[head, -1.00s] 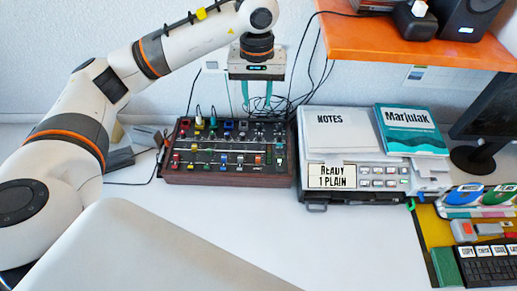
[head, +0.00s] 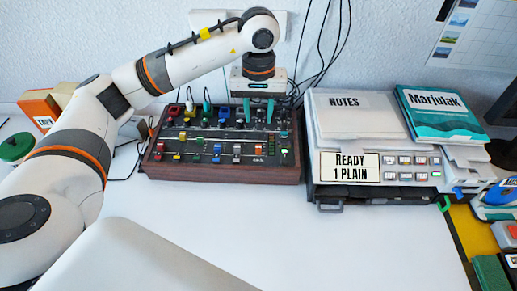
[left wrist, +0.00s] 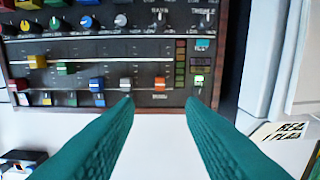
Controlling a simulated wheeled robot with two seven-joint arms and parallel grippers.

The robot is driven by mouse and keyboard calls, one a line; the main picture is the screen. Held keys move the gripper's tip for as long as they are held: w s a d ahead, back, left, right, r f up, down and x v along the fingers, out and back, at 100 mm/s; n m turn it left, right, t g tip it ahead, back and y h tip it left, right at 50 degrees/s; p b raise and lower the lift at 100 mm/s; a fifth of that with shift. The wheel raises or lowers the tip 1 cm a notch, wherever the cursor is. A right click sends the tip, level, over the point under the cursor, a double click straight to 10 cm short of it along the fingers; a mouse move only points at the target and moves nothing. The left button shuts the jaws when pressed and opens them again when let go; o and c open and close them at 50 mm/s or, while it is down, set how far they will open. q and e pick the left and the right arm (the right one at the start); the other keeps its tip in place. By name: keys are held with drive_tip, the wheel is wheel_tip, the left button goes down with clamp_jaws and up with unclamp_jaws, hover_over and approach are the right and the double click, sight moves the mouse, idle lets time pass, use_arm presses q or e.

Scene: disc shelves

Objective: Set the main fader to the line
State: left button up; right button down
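The mixer (head: 222,171) is a dark panel in a wooden case, with coloured knobs and faders, against the wall. An orange fader (head: 259,149) sits at the right end of its lower fader row. The orange fader (left wrist: 160,83) also shows in the left wrist view, with a small blurred label below it. A pale line (left wrist: 100,60) runs across the panel above this fader. My left gripper (head: 258,111) is over the mixer with its fingers pointing down. In the left wrist view its teal fingers (left wrist: 159,102) are apart and empty, either side of the orange fader. My right gripper is not in view.
A grey machine (head: 350,160) with a "READY 1 PLAIN" display stands right of the mixer, bearing notes and a teal book (head: 441,115). Cables hang behind the mixer. Orange boxes (head: 40,106) and a green round thing (head: 15,147) lie at the left.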

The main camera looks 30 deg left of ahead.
sight(259, 147)
use_arm(q)
wheel_tip(259, 147, down, 11)
drive_tip(key=shift+f, duration=0.15)
idle(0.4)
clamp_jaws()
